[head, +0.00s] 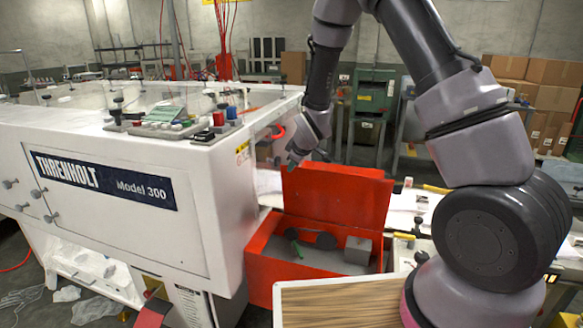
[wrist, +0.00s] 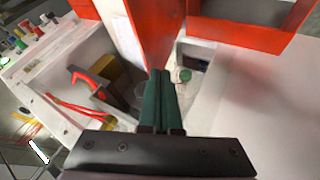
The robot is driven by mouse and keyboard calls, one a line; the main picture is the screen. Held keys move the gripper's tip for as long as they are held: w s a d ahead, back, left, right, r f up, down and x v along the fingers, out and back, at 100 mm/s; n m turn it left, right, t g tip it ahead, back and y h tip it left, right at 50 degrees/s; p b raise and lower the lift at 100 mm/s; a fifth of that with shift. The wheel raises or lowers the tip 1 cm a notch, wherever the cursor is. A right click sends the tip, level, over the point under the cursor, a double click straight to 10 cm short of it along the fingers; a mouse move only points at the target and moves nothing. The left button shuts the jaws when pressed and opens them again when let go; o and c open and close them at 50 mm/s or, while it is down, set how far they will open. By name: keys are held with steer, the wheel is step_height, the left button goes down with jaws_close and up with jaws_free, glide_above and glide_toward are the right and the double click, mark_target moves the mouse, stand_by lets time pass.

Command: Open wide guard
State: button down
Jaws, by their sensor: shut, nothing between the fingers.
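A red box (head: 260,258) stands beside the white machine in the head view. A wide red panel (head: 335,197) stands upright along its back edge, like a raised lid; I cannot tell for sure that it is the guard. In the wrist view a red panel (wrist: 153,30) rises just beyond my fingertips. My gripper (head: 293,160) is behind the panel's upper left corner in the head view. Its two green fingers (wrist: 160,76) are shut together and empty. Whether they touch the panel cannot be told.
The white Threnholt machine (head: 110,165) fills the left, with a button panel (head: 165,124) on top. The red box holds a grey block (head: 358,250) and dark and green items. A wooden-topped surface (head: 340,304) is in front. A red-handled tool (wrist: 85,80) lies in a white bin.

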steer(key=w+d+r, duration=0.1)
steer(key=w+d, duration=0.2)
steer(key=w, duration=0.4)
steer(key=shift+w, duration=0.15)
